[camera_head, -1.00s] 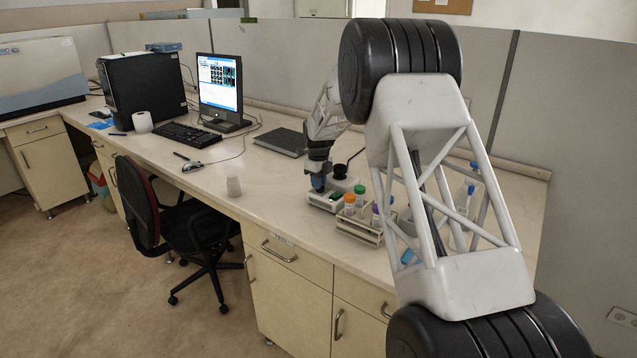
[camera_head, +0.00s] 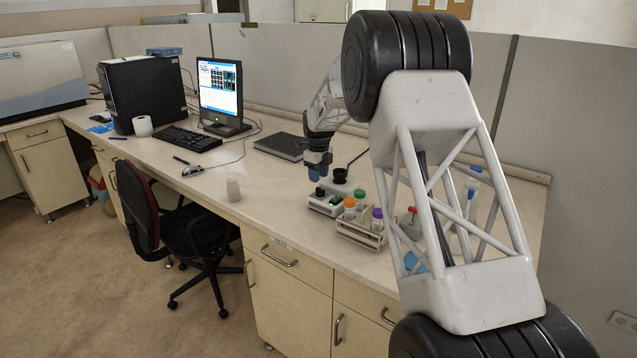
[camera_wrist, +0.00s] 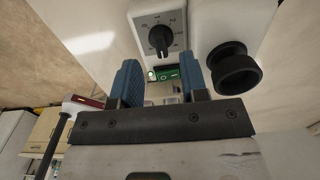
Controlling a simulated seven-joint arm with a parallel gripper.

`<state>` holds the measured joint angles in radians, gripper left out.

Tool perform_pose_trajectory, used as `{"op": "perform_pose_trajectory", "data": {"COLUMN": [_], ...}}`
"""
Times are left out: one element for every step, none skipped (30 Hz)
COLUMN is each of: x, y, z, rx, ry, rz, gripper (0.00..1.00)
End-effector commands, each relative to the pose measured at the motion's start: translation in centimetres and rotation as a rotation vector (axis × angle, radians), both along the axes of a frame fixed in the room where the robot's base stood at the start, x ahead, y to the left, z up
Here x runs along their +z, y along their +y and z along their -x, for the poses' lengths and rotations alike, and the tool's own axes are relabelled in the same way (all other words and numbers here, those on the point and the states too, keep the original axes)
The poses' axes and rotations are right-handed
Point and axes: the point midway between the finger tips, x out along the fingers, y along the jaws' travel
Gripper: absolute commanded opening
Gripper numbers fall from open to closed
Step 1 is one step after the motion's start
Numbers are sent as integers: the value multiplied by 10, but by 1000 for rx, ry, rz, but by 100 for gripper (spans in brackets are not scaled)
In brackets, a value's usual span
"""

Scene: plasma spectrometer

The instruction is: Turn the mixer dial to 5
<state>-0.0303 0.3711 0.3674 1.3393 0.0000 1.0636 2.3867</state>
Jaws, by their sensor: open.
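The mixer (camera_head: 328,208) is a small pale device on the bench. Its black dial (camera_wrist: 160,40) sits on a grey scale plate, and the dial also shows in the head view (camera_head: 319,192). A green switch (camera_wrist: 166,73) lies beside the dial, and a round black cup (camera_wrist: 234,70) is on the mixer's other part. My gripper (camera_wrist: 160,66) has blue fingers spread apart with nothing between them. In the head view my gripper (camera_head: 318,173) hangs just above the dial, apart from it.
A rack (camera_head: 360,232) with capped tubes stands right of the mixer, partly behind my arm. A closed laptop (camera_head: 282,146) lies behind on the left. A small translucent cup (camera_head: 233,188) stands on the left. The bench between that cup and the mixer is clear.

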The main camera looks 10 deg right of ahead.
Motion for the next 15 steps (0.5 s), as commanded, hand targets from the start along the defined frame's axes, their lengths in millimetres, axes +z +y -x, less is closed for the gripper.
{"op": "perform_pose_trajectory", "data": {"x": [8,11,16,19,22,25,26,28,29,30,31,31,31,31,31], "y": [0,0,0,0,0,0,0,0,0,0,0,0,0,0,0], "z": [0,0,0,0,0,0,0,0,0,0,0,0,0,0,0], "rx": [0,0,0,0,0,0,0,0,0,0,0,0,0,0,0], "ry": [-1,-1,-1,-1,-3,-3,-3,-3,-1,-1,-1,-1,-1,-1,-1], "rz": [0,0,0,0,0,0,0,0,0,0,0,0,0,0,0], "gripper": [40,40,40,40,40,40,40,40,40,40,40,40,40,40,40]}}
